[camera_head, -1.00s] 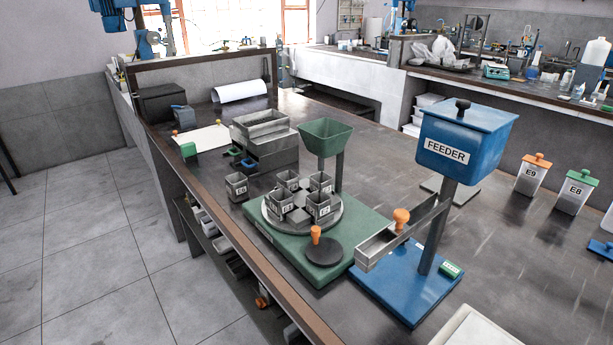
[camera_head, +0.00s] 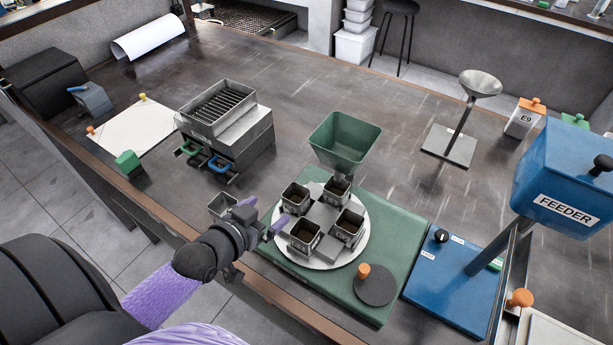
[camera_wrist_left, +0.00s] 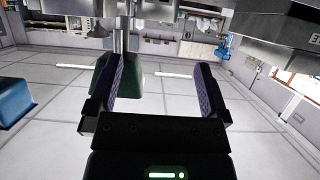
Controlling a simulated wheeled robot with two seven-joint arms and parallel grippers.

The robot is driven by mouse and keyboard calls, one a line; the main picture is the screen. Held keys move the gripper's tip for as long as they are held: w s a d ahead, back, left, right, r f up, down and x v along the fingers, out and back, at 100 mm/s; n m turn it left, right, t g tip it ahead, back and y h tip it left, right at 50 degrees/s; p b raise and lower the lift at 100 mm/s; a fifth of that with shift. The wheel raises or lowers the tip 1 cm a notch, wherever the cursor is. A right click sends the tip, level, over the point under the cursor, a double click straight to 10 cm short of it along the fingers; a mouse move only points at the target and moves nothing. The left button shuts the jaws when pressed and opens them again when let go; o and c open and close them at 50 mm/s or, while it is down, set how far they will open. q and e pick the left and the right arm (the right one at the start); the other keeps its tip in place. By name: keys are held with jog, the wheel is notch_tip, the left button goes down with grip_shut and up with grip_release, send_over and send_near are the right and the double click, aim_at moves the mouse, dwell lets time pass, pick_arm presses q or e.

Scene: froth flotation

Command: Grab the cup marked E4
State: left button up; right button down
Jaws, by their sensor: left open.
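Several small grey square cups stand on the round turntable (camera_head: 330,262) on the green base: a left cup (camera_head: 295,200), a back cup (camera_head: 337,189), a right cup (camera_head: 348,229) and a front cup (camera_head: 303,238). Their labels are too small to read, so I cannot tell which is E4. Another grey cup (camera_head: 220,204) stands off the turntable, partly hidden by my gripper. My left gripper (camera_head: 262,214) is open beside the turntable's left edge, near the left and front cups. In the left wrist view its fingers (camera_wrist_left: 160,82) are apart with no cup seen between them.
A green funnel (camera_head: 344,143) rises behind the turntable. An orange-knobbed dark disc (camera_head: 375,290) is in front. The blue feeder (camera_head: 566,180) stands right. A grey splitter box (camera_head: 225,120) with coloured handles is at back left. The table's middle back is clear.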

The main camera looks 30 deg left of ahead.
pick_arm(q)
jog(key=b, duration=0.1)
send_near(302, 189)
jog(key=shift+w+d+f, duration=0.1)
jog(key=shift+w+f, duration=0.15)
jog(key=shift+w, duration=0.45)
jog(key=b+x, duration=0.1)
jog(key=x, duration=0.3)
jog(key=shift+w+f, duration=0.15)
jog(key=shift+f, duration=0.1)
jog(key=shift+c, duration=0.4)
jog(key=c, duration=1)
jog(key=shift+c, duration=0.8)
pick_arm(e)
jog(key=f, duration=0.1)
jog(key=d+f, duration=0.1)
jog(key=shift+s+f, duration=0.15)
jog(key=shift+f, duration=0.2)
pick_arm(q)
jog(key=shift+r, duration=0.2)
pick_arm(e)
jog(key=shift+d, duration=0.1)
